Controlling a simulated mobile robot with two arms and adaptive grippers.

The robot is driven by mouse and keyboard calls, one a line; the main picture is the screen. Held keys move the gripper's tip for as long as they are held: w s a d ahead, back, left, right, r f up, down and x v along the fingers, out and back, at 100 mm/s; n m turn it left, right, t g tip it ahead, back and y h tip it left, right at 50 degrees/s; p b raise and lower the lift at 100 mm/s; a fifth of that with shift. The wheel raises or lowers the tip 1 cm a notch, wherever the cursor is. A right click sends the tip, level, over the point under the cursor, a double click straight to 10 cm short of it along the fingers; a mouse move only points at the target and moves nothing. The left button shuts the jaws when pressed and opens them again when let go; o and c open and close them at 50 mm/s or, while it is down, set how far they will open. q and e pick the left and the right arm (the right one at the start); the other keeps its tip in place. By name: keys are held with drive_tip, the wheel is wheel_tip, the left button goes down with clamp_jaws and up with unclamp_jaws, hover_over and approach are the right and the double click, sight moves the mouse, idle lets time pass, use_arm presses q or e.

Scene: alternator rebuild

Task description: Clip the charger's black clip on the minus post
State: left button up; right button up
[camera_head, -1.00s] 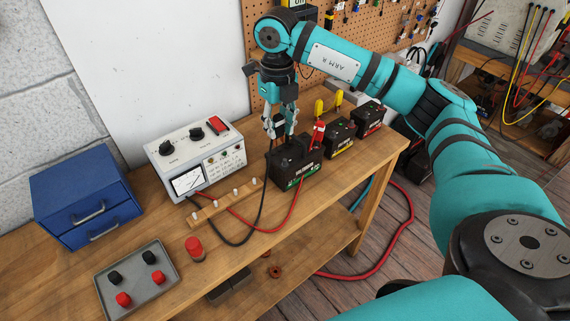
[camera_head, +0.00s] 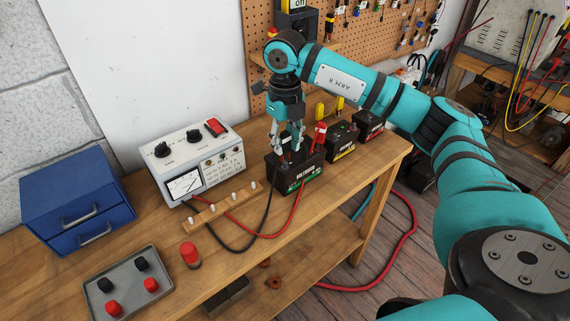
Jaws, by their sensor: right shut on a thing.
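The battery (camera_head: 304,180), a black box with a green-marked label, stands on the wooden bench. The charger's red clip (camera_head: 320,135) stands at the battery's right post. My right gripper (camera_head: 287,150) points down over the left part of the battery top and is shut on the black clip, which is mostly hidden between the fingers. The black lead (camera_head: 267,212) runs from the clip down to the bench and back towards the charger (camera_head: 188,184). The minus post is hidden; I cannot tell whether the clip touches it. My left gripper is out of view.
Two more batteries (camera_head: 340,148) stand behind to the right, one with yellow clips. A wooden strip with pegs (camera_head: 222,211), a red cylinder (camera_head: 190,256), a grey tray of knobs (camera_head: 98,300) and a blue drawer box (camera_head: 70,195) are on the bench. A pegboard stands behind.

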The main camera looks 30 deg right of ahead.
drive_tip(key=shift+f+b, duration=0.65)
drive_tip(key=shift+f, duration=0.45)
drive_tip(key=o, duration=0.9)
drive_tip(key=shift+r, duration=0.1)
wheel_tip(320, 180, up, 9)
drive_tip(key=p, duration=0.6)
drive_tip(key=shift+f, duration=0.3)
